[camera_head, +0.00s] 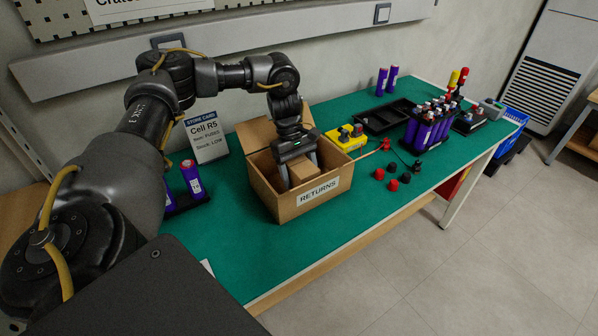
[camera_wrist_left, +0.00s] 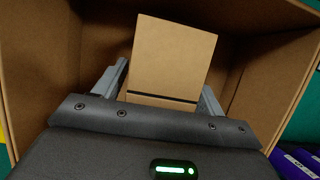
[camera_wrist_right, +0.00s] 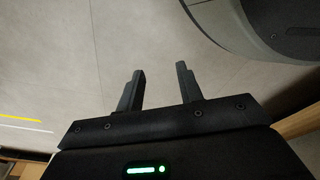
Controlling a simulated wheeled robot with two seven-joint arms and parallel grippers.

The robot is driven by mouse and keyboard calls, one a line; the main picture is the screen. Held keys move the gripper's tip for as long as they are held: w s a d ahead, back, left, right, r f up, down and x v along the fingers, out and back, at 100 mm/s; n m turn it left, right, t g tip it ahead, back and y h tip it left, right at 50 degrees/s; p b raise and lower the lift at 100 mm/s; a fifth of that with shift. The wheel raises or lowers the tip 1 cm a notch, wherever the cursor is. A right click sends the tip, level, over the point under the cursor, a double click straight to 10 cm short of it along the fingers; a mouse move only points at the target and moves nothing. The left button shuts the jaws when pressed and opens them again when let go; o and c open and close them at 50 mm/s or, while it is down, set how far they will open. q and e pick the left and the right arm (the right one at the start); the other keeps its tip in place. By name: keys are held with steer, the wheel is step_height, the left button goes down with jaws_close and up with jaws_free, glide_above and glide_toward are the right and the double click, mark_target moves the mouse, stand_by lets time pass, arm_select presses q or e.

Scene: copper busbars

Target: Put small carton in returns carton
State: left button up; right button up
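The returns carton (camera_head: 318,197) is an open brown box with a "RETURNS" label, standing on the green mat with its flaps up. The small carton (camera_head: 303,170), a plain brown box, is inside its opening. My left gripper (camera_head: 299,166) reaches down into the returns carton with its fingers on both sides of the small carton. In the left wrist view the small carton (camera_wrist_left: 172,58) sits tilted between the fingers (camera_wrist_left: 163,85), which appear to touch it. Whether its underside rests on the floor is hidden. My right gripper (camera_wrist_right: 160,78) is open and empty, above grey floor.
A yellow device (camera_head: 346,138) stands just behind the returns carton. Black trays (camera_head: 385,118), a rack of purple cells (camera_head: 428,130) and red and black caps (camera_head: 393,185) lie to the right. A "Cell R5" card (camera_head: 206,137) stands left. The front of the green mat (camera_head: 240,255) is clear.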

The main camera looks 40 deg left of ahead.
mark_target(297, 161)
arm_select(q)
steer(key=shift+o, duration=0.6)
steer(key=shift+r, duration=0.1)
steer(key=p+v, duration=0.1)
steer(key=v, duration=0.5)
steer(key=shift+a+r, duration=0.15)
steer(key=shift+r, duration=0.15)
steer(key=shift+p+v, duration=1.15)
steer(key=shift+p, duration=0.1)
steer(key=shift+w, duration=0.1)
arm_select(e)
steer(key=s+d+f, duration=0.4)
steer(key=s+f, duration=0.1)
steer(key=s, duration=0.3)
arm_select(q)
steer(key=b, duration=0.3)
steer(key=shift+w+r, duration=0.25)
steer(key=shift+r, duration=0.1)
steer(key=b+v, duration=0.2)
steer(key=b, duration=0.1)
steer(key=shift+s+a+f, duration=0.1)
steer(key=shift+s, duration=0.1)
steer(key=shift+a, duration=0.1)
arm_select(e)
steer(key=w+a+r, duration=0.6)
steer(key=w+r, duration=0.5)
steer(key=w, duration=0.1)
steer(key=shift+r, duration=0.25)
